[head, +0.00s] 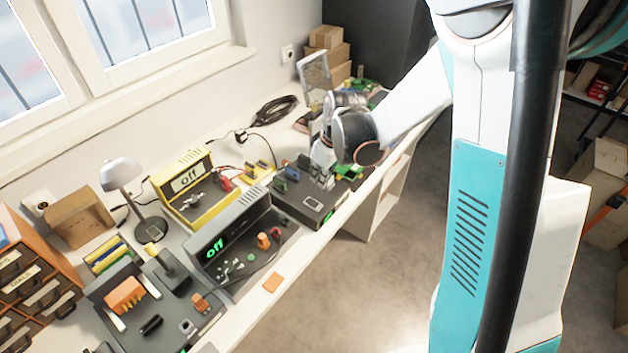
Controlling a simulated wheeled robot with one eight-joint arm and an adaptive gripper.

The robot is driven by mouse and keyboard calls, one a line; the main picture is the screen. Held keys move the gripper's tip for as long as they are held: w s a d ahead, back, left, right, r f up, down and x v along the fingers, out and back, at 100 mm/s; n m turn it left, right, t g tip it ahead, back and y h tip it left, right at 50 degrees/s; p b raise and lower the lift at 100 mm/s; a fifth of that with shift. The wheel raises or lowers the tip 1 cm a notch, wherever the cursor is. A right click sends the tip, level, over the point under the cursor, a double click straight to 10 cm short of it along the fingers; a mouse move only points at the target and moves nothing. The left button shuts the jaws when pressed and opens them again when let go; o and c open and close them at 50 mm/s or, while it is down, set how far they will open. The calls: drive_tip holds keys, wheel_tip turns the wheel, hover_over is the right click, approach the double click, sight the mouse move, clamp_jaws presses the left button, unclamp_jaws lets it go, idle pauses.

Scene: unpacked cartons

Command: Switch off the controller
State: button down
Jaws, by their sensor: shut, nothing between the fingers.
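Several control devices stand in a row on the bench, and I cannot tell for certain which one is the controller. A dark flat box (290,206) with blue, green and red parts, a pale rocker-like plate and a small green light lies under my gripper (321,181). My gripper is shut and empty, pointing down over the box's back right part; I cannot tell whether it touches. A grey unit (228,222) left of it shows a green "off". A yellow unit (168,187) behind also shows "off". My gripper hides part of the dark box.
A dark station (130,338) with an orange block is at front left. A lamp (121,172), drawers (30,285) and a carton (78,217) stand at left.

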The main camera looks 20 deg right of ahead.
drive_tip(key=shift+s+d+r, duration=0.2)
drive_tip(key=shift+s+r, duration=0.1)
drive_tip(key=shift+r, duration=0.35)
drive_tip(key=shift+s+d+r, duration=0.2)
drive_tip(key=shift+s+r, duration=0.05)
drive_tip(key=shift+r, duration=0.35)
drive_tip(key=s+r+m+t+h, duration=0.1)
drive_tip(key=s+r+m+t, duration=0.15)
drive_tip(key=s+r, duration=0.8)
drive_tip(key=s+r+m+t, duration=0.2)
drive_tip(key=s+r+m, duration=0.2)
drive_tip(key=s, duration=0.6)
drive_tip(key=shift+s+a+r+m+h, duration=0.25)
drive_tip(key=shift+s+r+m+h, duration=0.1)
drive_tip(key=shift+r, duration=0.35)
